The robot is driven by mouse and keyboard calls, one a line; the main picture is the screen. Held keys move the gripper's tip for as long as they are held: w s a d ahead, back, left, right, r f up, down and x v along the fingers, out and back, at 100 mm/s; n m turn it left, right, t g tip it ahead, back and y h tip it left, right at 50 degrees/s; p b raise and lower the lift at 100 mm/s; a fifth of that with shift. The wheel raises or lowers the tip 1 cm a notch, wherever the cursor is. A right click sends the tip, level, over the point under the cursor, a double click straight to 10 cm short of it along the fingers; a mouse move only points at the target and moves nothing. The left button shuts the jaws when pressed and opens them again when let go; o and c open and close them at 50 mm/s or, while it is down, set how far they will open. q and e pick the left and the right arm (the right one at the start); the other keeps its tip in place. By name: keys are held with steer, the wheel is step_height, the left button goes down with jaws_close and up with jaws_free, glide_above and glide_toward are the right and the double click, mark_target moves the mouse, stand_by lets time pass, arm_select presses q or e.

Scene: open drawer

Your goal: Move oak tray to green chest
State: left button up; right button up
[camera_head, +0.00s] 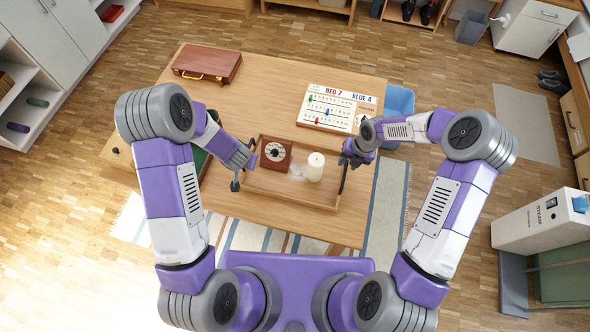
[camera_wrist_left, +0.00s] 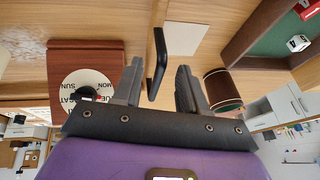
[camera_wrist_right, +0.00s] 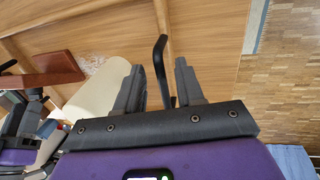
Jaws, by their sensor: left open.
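The oak tray (camera_head: 290,199) lies on the wooden table with a black handle at each end. On it are a day-dial box (camera_head: 275,154), a white candle (camera_head: 315,167) and a crumpled clear thing (camera_head: 298,172). My left gripper (camera_wrist_left: 158,88) is open, its fingers on either side of the left handle (camera_wrist_left: 156,65). My right gripper (camera_wrist_right: 160,88) is open, its fingers on either side of the right handle (camera_wrist_right: 161,65).
A brown briefcase (camera_head: 207,64) lies at the table's back left. A scoreboard (camera_head: 327,108) lies behind the tray to the right. A dark cup (camera_wrist_left: 222,88) stands near my left gripper.

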arm_select(q)
steer(key=shift+x, duration=1.3)
arm_select(e)
steer(key=shift+w+a+f, duration=0.1)
steer(key=shift+a+f, duration=0.05)
steer(key=shift+f, duration=0.5)
steer(key=shift+a+f, duration=0.1)
steer(key=shift+f, duration=0.5)
arm_select(q)
steer(key=shift+c, duration=0.2)
arm_select(e)
steer(key=shift+c, duration=0.4)
arm_select(q)
jaws_close()
arm_select(e)
jaws_close()
arm_select(q)
steer(key=shift+r, duration=0.1)
